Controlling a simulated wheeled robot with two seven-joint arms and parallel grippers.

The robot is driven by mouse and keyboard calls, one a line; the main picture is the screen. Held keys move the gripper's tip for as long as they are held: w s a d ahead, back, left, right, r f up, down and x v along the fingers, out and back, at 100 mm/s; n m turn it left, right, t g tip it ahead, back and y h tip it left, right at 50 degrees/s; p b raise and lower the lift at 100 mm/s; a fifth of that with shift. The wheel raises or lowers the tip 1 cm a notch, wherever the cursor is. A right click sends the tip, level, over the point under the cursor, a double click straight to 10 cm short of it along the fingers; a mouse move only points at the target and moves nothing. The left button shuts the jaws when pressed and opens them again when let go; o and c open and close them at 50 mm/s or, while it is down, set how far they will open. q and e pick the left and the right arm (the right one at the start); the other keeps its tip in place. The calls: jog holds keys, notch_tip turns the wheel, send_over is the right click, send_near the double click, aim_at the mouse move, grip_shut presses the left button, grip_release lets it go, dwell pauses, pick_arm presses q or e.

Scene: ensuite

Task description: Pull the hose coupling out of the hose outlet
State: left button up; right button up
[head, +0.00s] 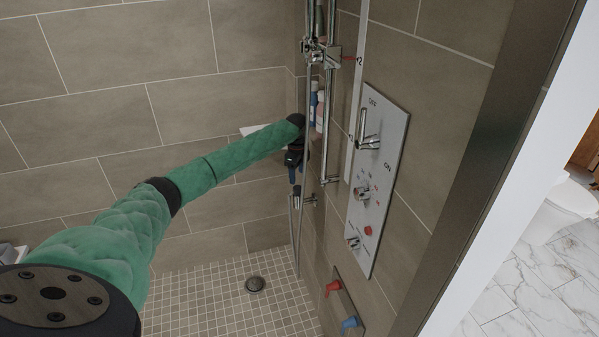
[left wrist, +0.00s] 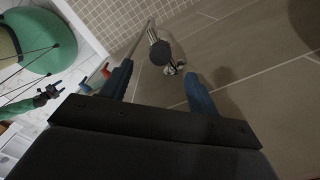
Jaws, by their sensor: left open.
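My left gripper (head: 294,181) reaches into the shower just above the hose outlet. Its blue fingers are spread apart in the left wrist view (left wrist: 158,88), with nothing between their tips. The hose outlet (head: 307,201) is a small chrome fitting on the right wall; it shows beyond the fingers in the left wrist view (left wrist: 171,69). A dark round cap (left wrist: 160,53) is beside it. The chrome hose coupling (left wrist: 152,36) appears at the hose end there, partly hidden by the cap. My right gripper (left wrist: 50,92) is small at the left wrist view's left; its jaws are unclear.
The hose (head: 293,240) hangs in a loop close to the riser rail (head: 330,120). A control panel (head: 377,180) and red and blue valves (head: 342,305) are on the wall to the right. Bottles (head: 317,105) stand behind the rail. The tiled floor (head: 215,300) is clear around the drain.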

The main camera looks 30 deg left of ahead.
aim_at(297, 187)
pick_arm(q)
jog(key=shift+d, duration=0.1)
jog(key=shift+a+f+m+p, duration=0.2)
jog(key=shift+f+m+p, duration=0.1)
jog(key=shift+f, duration=0.2)
jog(key=shift+f+p, duration=1.3)
jog(key=shift+f, duration=2.2)
pick_arm(e)
jog(key=s+d+f, duration=0.2)
jog(key=s+f, duration=0.1)
jog(key=s, duration=0.2)
jog(key=shift+s+f, duration=0.15)
jog(key=shift+s, duration=0.05)
jog(key=shift+d, duration=0.1)
pick_arm(q)
jog(key=c, duration=1.1)
jog(key=shift+c, duration=0.2)
jog(key=shift+r, duration=0.1)
jog(key=shift+r+p, duration=2)
jog(key=shift+r, duration=0.8)
pick_arm(e)
jog(key=shift+r, duration=2)
